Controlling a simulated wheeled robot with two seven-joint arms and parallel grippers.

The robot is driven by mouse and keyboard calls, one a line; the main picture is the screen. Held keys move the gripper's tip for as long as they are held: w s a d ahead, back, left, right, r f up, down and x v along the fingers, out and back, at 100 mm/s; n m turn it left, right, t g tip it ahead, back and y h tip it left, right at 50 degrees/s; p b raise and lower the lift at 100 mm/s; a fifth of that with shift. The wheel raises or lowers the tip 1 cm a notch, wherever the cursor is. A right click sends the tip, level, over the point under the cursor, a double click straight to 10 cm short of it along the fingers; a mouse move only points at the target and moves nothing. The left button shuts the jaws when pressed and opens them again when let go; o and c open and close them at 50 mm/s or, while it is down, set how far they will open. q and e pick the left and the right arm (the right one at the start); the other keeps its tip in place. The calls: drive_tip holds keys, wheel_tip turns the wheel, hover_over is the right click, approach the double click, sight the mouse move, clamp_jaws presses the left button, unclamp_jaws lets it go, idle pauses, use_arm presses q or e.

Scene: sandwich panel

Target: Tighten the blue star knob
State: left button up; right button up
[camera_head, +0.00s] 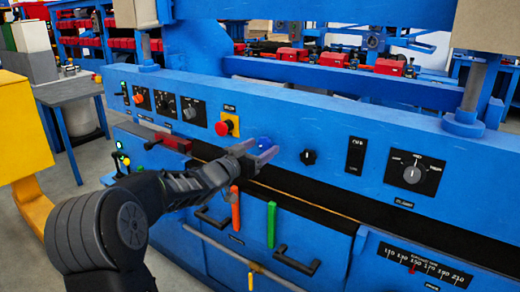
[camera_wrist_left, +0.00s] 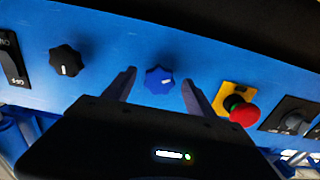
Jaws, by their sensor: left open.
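The blue star knob (camera_wrist_left: 159,79) sits on the front of the blue panel, with a short white mark on its face. In the head view the knob (camera_head: 265,143) shows just beyond the tips of my left gripper (camera_head: 258,157). In the left wrist view my left gripper (camera_wrist_left: 158,88) is open, one finger on each side of the knob, with gaps between. I cannot tell how far the fingertips are from the panel. My right gripper is not in view.
A black star knob (camera_head: 308,157) is on the panel to the right of the blue one. A red mushroom button (camera_head: 223,128) on a yellow plate is to its left. Below the panel are an orange handle (camera_head: 235,208), a green handle (camera_head: 271,224) and black drawer handles.

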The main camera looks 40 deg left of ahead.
use_arm(q)
drive_tip(key=shift+c, duration=0.5)
drive_tip(key=c, duration=1.3)
drive_tip(key=shift+o, duration=0.2)
